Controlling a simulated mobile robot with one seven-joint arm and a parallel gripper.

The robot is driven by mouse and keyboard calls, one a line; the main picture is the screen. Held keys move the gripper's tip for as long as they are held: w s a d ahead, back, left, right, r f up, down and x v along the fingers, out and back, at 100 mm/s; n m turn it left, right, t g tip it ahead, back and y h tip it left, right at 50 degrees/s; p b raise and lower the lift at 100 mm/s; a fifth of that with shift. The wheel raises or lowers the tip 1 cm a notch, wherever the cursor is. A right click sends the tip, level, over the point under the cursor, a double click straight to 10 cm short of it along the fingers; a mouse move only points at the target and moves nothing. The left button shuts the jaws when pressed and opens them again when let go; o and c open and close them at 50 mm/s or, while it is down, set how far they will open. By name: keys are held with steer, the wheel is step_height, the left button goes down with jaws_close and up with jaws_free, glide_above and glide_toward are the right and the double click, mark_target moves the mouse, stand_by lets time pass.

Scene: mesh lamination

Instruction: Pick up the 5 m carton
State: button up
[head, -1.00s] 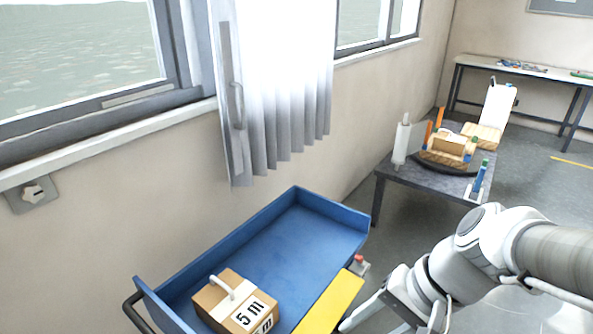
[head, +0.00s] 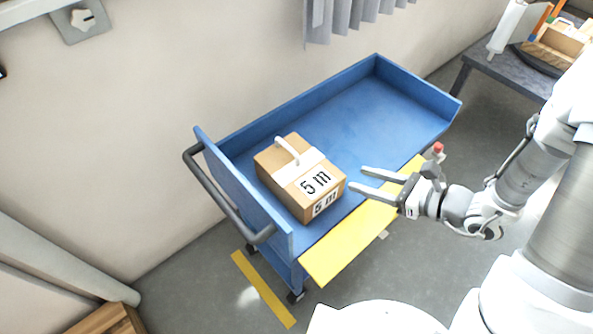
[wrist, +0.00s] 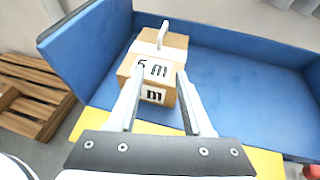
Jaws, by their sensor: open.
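The 5 m carton (head: 283,164) is a brown box with a white band, a white handle on top and "5 m" labels on its top and side. It sits in the left part of the blue cart (head: 375,116). My gripper (head: 356,178) is open and empty, just right of the carton and above the cart's yellow front flap (head: 350,238). In the wrist view the carton (wrist: 172,50) appears ahead, beyond and between the two fingers (wrist: 160,92). The fingers look apart from the carton.
The cart has raised blue walls and a dark push handle (head: 215,190) at its left. The cart bed right of the carton is clear. A table (head: 520,68) with a white roll stands at upper right. A wooden pallet (wrist: 35,92) lies left in the wrist view.

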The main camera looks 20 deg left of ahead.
steer(key=b, duration=0.2)
glide_toward(304, 169)
steer(key=a, duration=0.2)
steer(key=w+a+r, duration=0.1)
steer(key=shift+w+a, duration=0.1)
steer(key=shift+a, duration=0.15)
steer(key=shift+b+x, duration=0.6)
steer(key=shift+x, duration=2.4)
steer(key=shift+r, duration=0.15)
steer(key=shift+c, duration=0.2)
jaws_close()
